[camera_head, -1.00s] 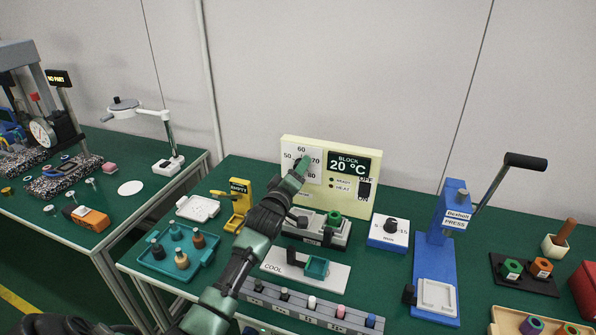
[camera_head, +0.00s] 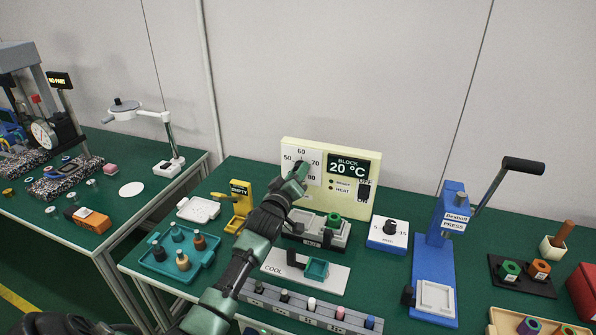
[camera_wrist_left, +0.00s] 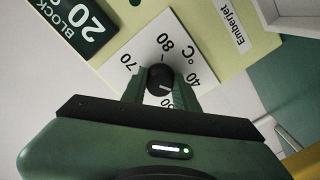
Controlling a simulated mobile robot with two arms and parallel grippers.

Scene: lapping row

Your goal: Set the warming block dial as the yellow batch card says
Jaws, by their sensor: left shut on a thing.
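The warming block's control panel (camera_head: 344,201) is cream, with a "BLOCK 20 °C" display (camera_head: 347,166) and a numbered white dial face. The black dial knob (camera_wrist_left: 159,79) sits between my left gripper's fingers in the left wrist view. My left gripper (camera_head: 300,172) is shut on it and covers part of the dial in the head view. The knob's white mark points toward the lower right in the wrist view, near a partly hidden numeral that I cannot read surely. I cannot make out a yellow batch card. My right gripper is not in view.
A yellow "EMPTY" stand (camera_head: 240,206) and a teal tray (camera_head: 160,268) stand left of my arm. The block (camera_head: 312,238), a white "COOL" plate (camera_head: 331,280) and a small dial box (camera_head: 388,243) lie below the panel. A blue press (camera_head: 435,265) stands to the right.

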